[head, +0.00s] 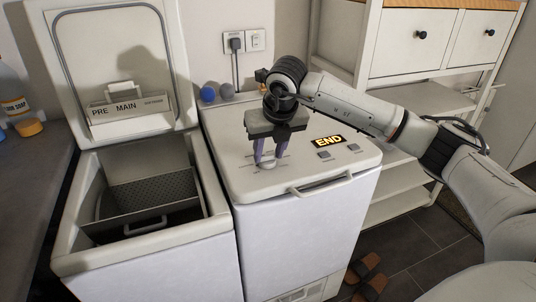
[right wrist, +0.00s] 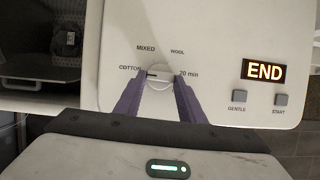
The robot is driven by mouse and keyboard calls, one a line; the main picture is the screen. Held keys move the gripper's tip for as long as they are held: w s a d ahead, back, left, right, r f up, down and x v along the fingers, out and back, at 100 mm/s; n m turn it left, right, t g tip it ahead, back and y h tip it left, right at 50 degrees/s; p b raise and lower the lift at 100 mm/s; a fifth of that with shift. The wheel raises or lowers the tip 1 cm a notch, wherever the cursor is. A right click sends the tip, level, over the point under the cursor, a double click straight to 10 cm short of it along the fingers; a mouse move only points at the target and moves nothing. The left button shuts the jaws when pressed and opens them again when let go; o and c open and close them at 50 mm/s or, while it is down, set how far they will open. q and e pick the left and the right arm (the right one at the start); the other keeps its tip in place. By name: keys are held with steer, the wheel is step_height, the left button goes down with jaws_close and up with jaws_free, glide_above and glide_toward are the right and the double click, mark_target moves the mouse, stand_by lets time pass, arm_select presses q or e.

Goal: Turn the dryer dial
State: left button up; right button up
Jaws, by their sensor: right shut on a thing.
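The dryer (head: 300,230) is the closed white machine on the right in the head view. Its round white dial (right wrist: 160,76) sits on the top panel among the labels COTTON, MIXED, WOOL and 20 min; the dark mark on it points left, toward COTTON. My right gripper (head: 266,163) reaches down from above with its purple fingers shut on the dial; in the right wrist view the fingers (right wrist: 158,84) lie on either side of it. In the head view the dial shows only partly between the fingertips. My left gripper is not in view.
The display (right wrist: 265,72) reads END, with the GENTLE button (right wrist: 239,97) and START button (right wrist: 281,100) below it. The washer (head: 150,250) stands left with its lid up. Two balls (head: 208,93) lie at the dryer's back edge. A shelf unit (head: 400,130) stands behind right.

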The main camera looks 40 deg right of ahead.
steer(key=shift+d+f+n+y+b, duration=0.1)
steer(key=shift+d+n+y+b, duration=0.15)
steer(key=shift+n, duration=0.65)
steer(key=n+y, duration=0.1)
steer(key=n, duration=0.1)
steer(key=shift+d+n, duration=0.1)
steer(key=shift+n, duration=0.2)
steer(key=shift+d+n+y, duration=0.15)
steer(key=shift+n+y, duration=0.4)
steer(key=shift+n, duration=0.95)
steer(key=o, duration=1)
steer(key=shift+o, duration=0.2)
